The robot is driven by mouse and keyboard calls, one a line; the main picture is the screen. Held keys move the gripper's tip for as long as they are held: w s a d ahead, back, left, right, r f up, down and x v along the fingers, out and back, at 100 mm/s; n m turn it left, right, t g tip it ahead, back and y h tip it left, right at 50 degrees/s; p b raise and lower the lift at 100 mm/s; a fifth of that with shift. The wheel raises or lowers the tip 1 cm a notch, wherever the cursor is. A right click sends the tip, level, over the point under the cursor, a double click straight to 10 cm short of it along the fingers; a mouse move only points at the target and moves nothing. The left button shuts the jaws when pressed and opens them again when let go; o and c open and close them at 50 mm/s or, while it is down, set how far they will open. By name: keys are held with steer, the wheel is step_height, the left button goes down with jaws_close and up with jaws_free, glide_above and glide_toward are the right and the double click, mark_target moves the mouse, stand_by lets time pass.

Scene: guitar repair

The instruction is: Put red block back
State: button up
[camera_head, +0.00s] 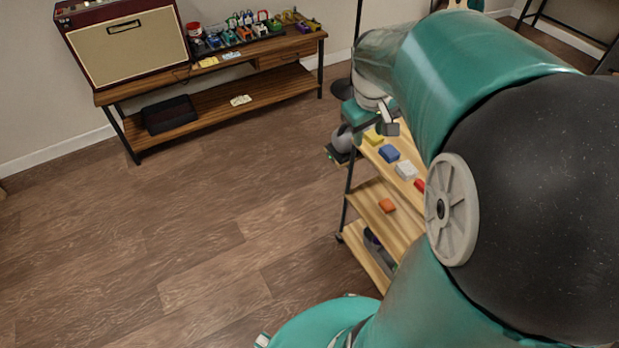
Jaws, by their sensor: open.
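A red block (419,185) lies on the top shelf of a wooden shelf cart (367,151), partly hidden by my arm. It sits at the right end of a row, beyond a white block (406,170), a blue block (389,153) and a yellow block (373,137). My gripper (389,128) shows small, near the far end of the top shelf by the yellow block. It is open and apart from the red block. Its finger details are hard to make out.
An orange block (387,205) lies on the middle shelf. Dark items (378,247) lie on the bottom shelf. A wooden bench (224,66) with an amplifier (125,45) and several pedals (240,28) stands at the back wall. The wood floor (200,220) between is clear.

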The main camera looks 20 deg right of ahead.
steer(key=s+a+r+t+y, duration=0.1)
steer(key=s+a+r+t, duration=0.1)
steer(key=s+a, duration=0.3)
steer(key=s+a+r+t+y, duration=0.1)
steer(key=s+a+r, duration=0.2)
steer(key=a, duration=1.1)
steer(key=s, duration=0.3)
steer(key=shift+m+t, duration=0.4)
steer(key=shift+d, duration=0.15)
